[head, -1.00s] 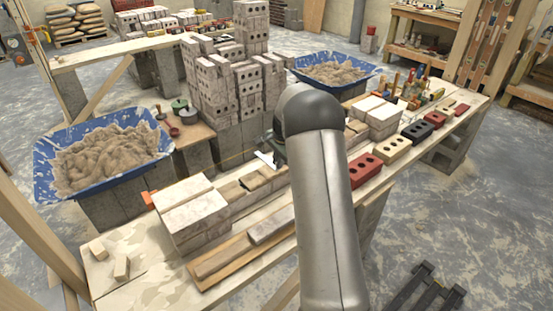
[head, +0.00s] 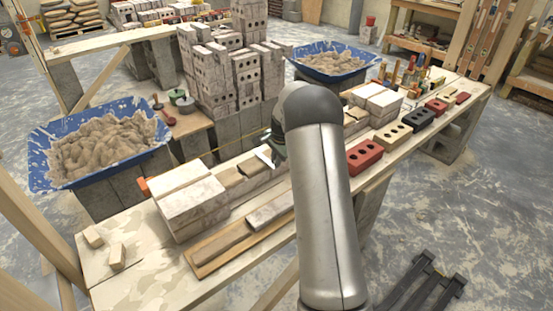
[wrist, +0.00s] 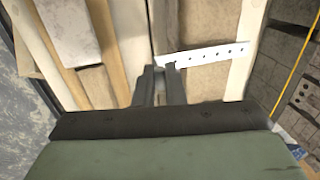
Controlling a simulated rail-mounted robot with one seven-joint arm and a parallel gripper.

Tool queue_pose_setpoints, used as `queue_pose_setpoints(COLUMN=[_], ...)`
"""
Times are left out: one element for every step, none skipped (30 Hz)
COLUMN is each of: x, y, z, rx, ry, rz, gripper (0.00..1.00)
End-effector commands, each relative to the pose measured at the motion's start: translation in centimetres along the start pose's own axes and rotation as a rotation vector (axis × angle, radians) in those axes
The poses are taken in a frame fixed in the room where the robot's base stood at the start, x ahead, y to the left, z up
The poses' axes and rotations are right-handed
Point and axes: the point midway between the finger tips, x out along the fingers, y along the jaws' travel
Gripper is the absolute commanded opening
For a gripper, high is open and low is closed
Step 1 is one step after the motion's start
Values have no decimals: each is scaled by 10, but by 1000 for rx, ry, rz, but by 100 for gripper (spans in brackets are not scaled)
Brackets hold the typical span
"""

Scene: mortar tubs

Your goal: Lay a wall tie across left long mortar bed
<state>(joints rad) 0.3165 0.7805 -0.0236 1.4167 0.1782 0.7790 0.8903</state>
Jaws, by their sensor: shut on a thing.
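My gripper (wrist: 160,72) is shut on one end of a white perforated wall tie (wrist: 215,54). In the wrist view the tie reaches right from the fingertips, across a tan, rough strip (wrist: 205,82) that looks like a mortar bed. I cannot tell whether the tie touches it. In the head view the tie (head: 265,157) shows as a small white piece over the low block wall, left of my arm. Brownish mortar (head: 229,175) shows on the wall, left of the tie. My fingertips are mostly hidden in the head view.
Pale blocks (head: 190,195) stand at the wall's left end, and more pale blocks (head: 383,100) to the right. Boards (head: 220,247) lie along the bench front. A tall brick stack (head: 232,85) stands behind. Blue mortar tubs (head: 40,160) (head: 335,50) flank it. A yellow line (wrist: 296,62) runs beyond the wall.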

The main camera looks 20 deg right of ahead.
Motion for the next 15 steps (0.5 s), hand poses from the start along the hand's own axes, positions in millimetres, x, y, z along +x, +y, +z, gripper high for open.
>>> queue_pose_setpoints(x=[0,0,0,0,0,1,1,1,2,2,3,2,2,2,2], y=[0,0,0,0,0,0,0,0,0,0,0,0,0,0,0], z=[0,0,0,0,0,0,0,0,0,0,0,0,0,0,0], rx=[0,0,0,0,0,0,0,0,0,0,-1,-1,-1,-1,-1], ry=[0,0,0,0,0,0,0,0,0,0,0,0,0,0,0], rz=[0,0,0,0,0,0,0,0,0,0,0,0,0,0,0], gripper=[0,0,0,0,0,0,0,0,0,0,0,21,29,35,35])
